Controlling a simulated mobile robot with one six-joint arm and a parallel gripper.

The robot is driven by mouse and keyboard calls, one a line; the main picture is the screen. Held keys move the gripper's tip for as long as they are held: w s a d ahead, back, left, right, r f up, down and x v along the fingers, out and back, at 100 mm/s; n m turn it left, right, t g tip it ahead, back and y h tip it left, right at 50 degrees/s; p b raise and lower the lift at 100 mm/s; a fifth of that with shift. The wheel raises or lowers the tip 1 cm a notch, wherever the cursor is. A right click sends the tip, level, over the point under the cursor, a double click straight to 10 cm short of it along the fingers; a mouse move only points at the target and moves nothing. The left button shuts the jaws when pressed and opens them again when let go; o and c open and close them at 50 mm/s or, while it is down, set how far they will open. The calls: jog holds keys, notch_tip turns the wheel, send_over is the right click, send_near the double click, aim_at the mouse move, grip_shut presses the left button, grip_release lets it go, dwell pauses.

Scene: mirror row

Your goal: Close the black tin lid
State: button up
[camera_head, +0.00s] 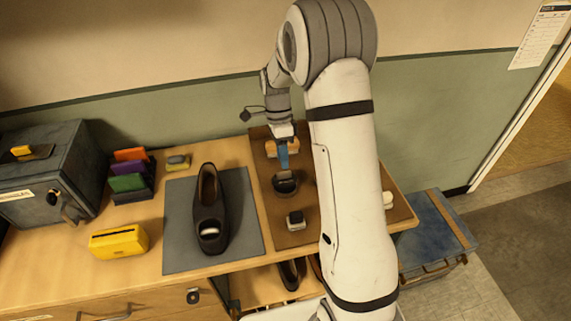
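A round black tin (285,187) sits on the brown mat, in the upper middle of the picture. Its top looks dark, and I cannot clearly make out the lid or how far it is open. My gripper (283,158) is just above and behind the tin, pointing down. A narrow blue part shows at its tip, close to the tin's back rim. I cannot tell whether it touches the tin, or whether the fingers are apart. A small dark item with a pale top (296,220) stands in front of the tin.
The brown mat (262,172) lies right of a grey mat (180,225) bearing a black shoe (208,210). A yellow box (119,242), coloured packets (130,175) and a dark metal box (45,175) stand left. My arm hides part of the bench's right side. A blue chest (430,235) stands right.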

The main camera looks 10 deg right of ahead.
aim_at(284, 172)
jog(key=shift+x, duration=1.85)
grip_shut()
